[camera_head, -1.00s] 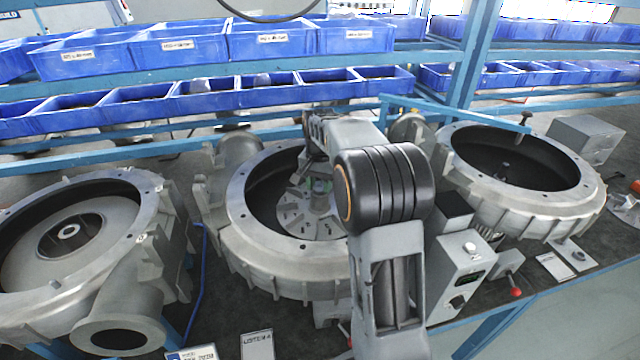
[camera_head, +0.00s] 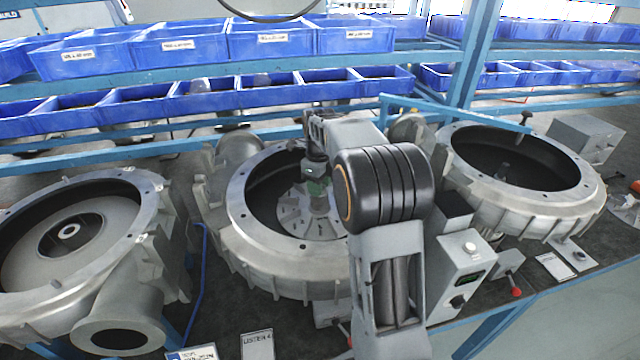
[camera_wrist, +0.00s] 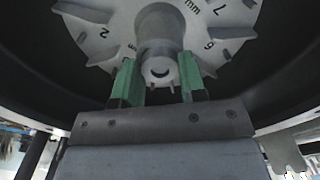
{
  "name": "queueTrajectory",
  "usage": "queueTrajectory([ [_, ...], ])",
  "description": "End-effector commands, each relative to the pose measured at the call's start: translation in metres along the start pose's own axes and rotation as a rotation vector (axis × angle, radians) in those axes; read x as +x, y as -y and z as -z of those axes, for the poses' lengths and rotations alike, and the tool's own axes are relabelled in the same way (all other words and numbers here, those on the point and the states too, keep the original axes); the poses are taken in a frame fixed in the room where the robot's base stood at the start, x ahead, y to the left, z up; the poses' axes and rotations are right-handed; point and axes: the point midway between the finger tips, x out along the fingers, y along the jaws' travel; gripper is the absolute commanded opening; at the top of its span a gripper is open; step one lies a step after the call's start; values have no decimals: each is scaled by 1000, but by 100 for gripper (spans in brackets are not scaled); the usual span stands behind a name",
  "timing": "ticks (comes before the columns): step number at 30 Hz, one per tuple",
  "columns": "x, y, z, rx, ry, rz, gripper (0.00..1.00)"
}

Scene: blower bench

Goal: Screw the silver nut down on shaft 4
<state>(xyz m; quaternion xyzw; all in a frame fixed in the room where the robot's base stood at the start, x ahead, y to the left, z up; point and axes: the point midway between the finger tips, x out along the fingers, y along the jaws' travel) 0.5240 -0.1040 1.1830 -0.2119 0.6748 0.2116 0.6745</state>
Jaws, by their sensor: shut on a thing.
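The silver nut (camera_wrist: 159,67) is a grey ring at the end of the hub in the wrist view, between the green fingertips of my gripper (camera_wrist: 158,80). My gripper is shut on it. Behind it is a grey disc (camera_wrist: 110,40) with numbers and fins around a thick central hub (camera_wrist: 160,24). In the head view my gripper (camera_head: 318,187) points down into the middle blower housing (camera_head: 236,215), over the pale disc (camera_head: 292,212). The nut is too small to make out there. How far it sits on the shaft cannot be told.
A housing with an impeller (camera_head: 152,200) stands at left, and a dark, open housing (camera_head: 590,205) at right. A grey control box (camera_head: 465,270) is right of my arm. Blue bins (camera_head: 180,48) line the shelves behind. Cards (camera_head: 257,345) stand at the front edge.

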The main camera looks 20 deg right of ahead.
Motion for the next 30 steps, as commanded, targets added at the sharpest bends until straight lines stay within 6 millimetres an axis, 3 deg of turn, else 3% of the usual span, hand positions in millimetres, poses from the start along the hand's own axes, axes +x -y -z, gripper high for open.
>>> queueTrajectory([
  [7, 1, 0, 0, 290, -1, -1, 0],
  [17, 1, 0, 0, 341, -1, -1, 0],
  [18, 1, 0, 0, 340, -1, -1, 37],
  [21, 1, 0, 0, 339, -1, -1, 46],
  [30, 0, 0, 0, 337, -1, -1, 47],
])
